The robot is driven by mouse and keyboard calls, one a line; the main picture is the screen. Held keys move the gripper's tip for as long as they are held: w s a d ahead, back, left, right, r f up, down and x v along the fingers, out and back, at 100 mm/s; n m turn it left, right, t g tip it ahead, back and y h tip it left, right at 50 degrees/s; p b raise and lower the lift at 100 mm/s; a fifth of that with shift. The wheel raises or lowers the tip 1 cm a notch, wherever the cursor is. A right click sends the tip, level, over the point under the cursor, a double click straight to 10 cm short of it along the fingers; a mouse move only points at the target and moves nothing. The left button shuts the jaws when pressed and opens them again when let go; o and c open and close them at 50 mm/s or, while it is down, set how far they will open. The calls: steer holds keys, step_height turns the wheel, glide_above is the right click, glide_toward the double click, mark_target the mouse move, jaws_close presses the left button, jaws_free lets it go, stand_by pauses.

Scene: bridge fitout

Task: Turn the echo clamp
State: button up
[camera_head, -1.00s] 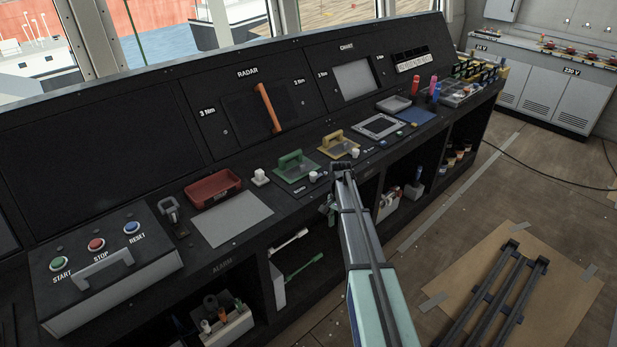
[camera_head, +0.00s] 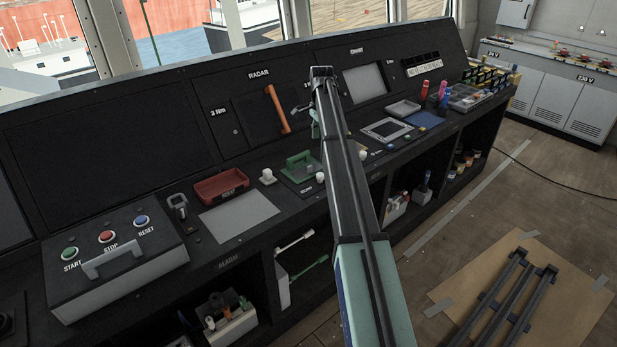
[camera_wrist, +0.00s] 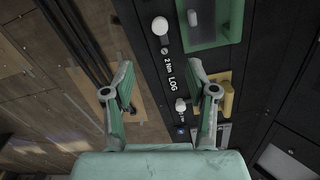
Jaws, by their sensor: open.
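No label reading echo is legible, so I cannot tell which fastener is the echo clamp. In the wrist view my gripper (camera_wrist: 161,80) is open and empty above the console. Between and beyond its fingers are a white knob (camera_wrist: 160,26) by a 2 Nm LOG label and a smaller white knob (camera_wrist: 181,105). A green-framed panel (camera_wrist: 207,40) is at the top, and a yellow handle (camera_wrist: 228,97) lies behind the right finger. In the head view my arm hides most of the gripper and the yellow handle; the green handle (camera_head: 299,163) shows left of the arm.
The black console (camera_head: 130,115) carries an orange handle (camera_head: 277,108) at the radar panel. A red tray (camera_head: 221,186), grey plate (camera_head: 239,215) and button box (camera_head: 115,255) are left. A grey tray (camera_head: 403,108) and blue mat (camera_head: 425,118) are right.

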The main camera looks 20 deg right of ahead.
mark_target(319, 174)
step_height(319, 174, down, 17)
steer(key=p, duration=0.4)
steer(key=shift+f, duration=0.15)
jaws_close()
